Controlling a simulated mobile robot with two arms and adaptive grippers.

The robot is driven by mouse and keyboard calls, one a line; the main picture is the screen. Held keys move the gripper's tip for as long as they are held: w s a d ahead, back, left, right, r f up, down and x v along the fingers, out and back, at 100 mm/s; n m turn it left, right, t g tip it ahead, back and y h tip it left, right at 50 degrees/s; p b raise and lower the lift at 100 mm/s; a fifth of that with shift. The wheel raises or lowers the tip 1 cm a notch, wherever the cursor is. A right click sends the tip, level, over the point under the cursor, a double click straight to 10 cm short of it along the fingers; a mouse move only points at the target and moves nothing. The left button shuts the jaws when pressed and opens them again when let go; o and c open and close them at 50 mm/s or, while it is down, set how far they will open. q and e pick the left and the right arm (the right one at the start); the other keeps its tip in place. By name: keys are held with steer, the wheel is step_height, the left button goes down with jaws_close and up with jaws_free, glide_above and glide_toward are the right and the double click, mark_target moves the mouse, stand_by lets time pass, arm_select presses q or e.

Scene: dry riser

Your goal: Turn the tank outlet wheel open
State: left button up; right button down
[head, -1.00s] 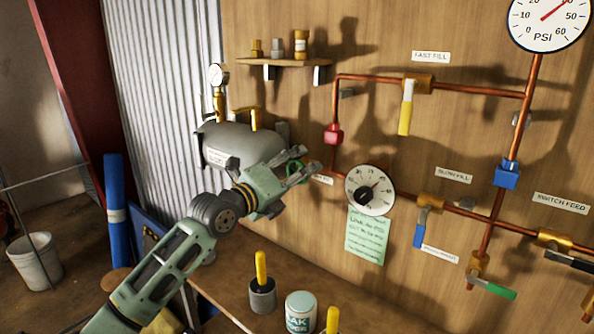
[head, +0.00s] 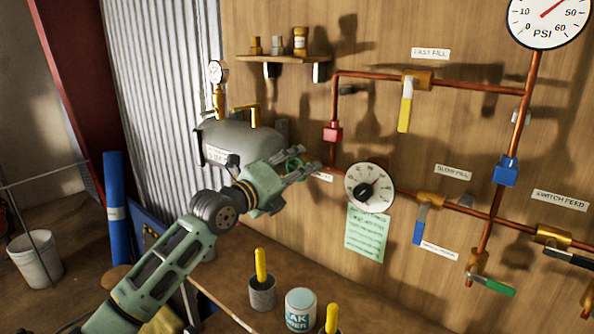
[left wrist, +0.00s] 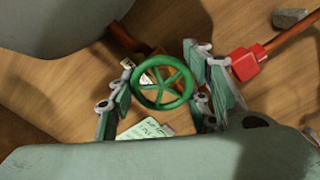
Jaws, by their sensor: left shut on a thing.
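The tank outlet wheel is a small green spoked handwheel (head: 292,166) on the pipe just right of the grey tank (head: 240,143). It shows whole in the left wrist view (left wrist: 163,84), between the finger pads. My left gripper (head: 299,167) is at the wheel and shut on it, with fingers on opposite sides of the rim. The fingers partly hide the wheel in the head view. My right gripper is not in view.
A dial gauge (head: 369,188) and a green note (head: 366,234) are on the board right of the wheel. A red fitting (head: 333,131) sits above. A can (head: 300,310) and yellow-handled tools stand on the bench below.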

arm_select(q)
steer(key=shift+f, duration=0.15)
steer(key=n+b, duration=0.1)
steer(key=n, duration=0.2)
steer(key=shift+f+n, duration=0.1)
steer(key=shift+n, duration=1.7)
steer(key=shift+d+f, duration=0.1)
steer(key=shift+f, duration=0.05)
steer(key=o, duration=1.1)
steer(key=shift+o, duration=0.2)
steer(key=shift+r, duration=0.35)
steer(key=shift+s, duration=0.1)
steer(key=v, duration=1.2)
